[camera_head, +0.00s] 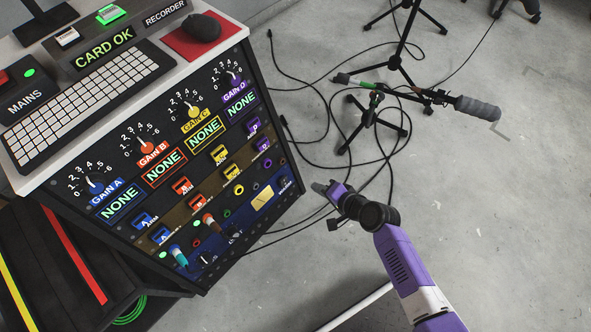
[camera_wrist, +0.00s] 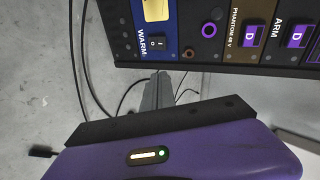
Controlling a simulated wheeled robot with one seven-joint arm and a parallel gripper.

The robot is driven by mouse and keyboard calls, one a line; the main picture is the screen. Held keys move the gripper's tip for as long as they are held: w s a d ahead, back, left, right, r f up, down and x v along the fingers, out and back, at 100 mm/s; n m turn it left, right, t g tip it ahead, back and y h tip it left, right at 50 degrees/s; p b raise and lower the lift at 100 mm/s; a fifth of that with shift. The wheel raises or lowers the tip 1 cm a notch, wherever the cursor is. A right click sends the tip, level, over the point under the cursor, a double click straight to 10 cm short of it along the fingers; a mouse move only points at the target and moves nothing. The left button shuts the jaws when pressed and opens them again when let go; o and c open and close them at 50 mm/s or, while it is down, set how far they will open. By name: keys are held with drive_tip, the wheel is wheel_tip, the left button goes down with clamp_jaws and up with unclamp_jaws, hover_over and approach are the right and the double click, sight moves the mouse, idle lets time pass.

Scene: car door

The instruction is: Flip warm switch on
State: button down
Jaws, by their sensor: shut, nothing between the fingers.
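The warm switch (camera_wrist: 157,43) is a small black rocker with light marks, beside the word WARM on the panel's blue strip in the wrist view. Which side is pressed is too small to tell. In the head view the switch (camera_head: 284,185) is tiny at the right end of the lowest row. My gripper (camera_head: 320,187) is to the right of the panel's lower right edge, its fingers shut and empty. In the wrist view its fingertips (camera_wrist: 160,76) point at the panel just below the switch, with an apparent gap between them.
The black equipment cabinet (camera_head: 256,119) carries knobs, coloured ARM switches and jacks. A pale yellow plate (camera_wrist: 156,9) sits beside the warm switch. Black cables and a microphone stand (camera_head: 375,107) occupy the floor behind my gripper. Grey floor (camera_head: 530,220) at right is clear.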

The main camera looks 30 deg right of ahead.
drive_tip(key=shift+s+a+f+m+g+y, duration=0.3)
drive_tip(key=shift+s+a+f+m+y, duration=0.2)
drive_tip(key=shift+s+a+f, duration=0.2)
drive_tip(key=shift+w, duration=0.1)
drive_tip(key=b, duration=0.5)
approach(284, 180)
drive_tip(key=x, duration=0.3)
drive_tip(key=f+x, duration=0.1)
drive_tip(key=x, duration=0.1)
drive_tip(key=shift+d+f, duration=0.1)
drive_tip(key=shift+f, duration=0.05)
drive_tip(key=shift+w, duration=0.35)
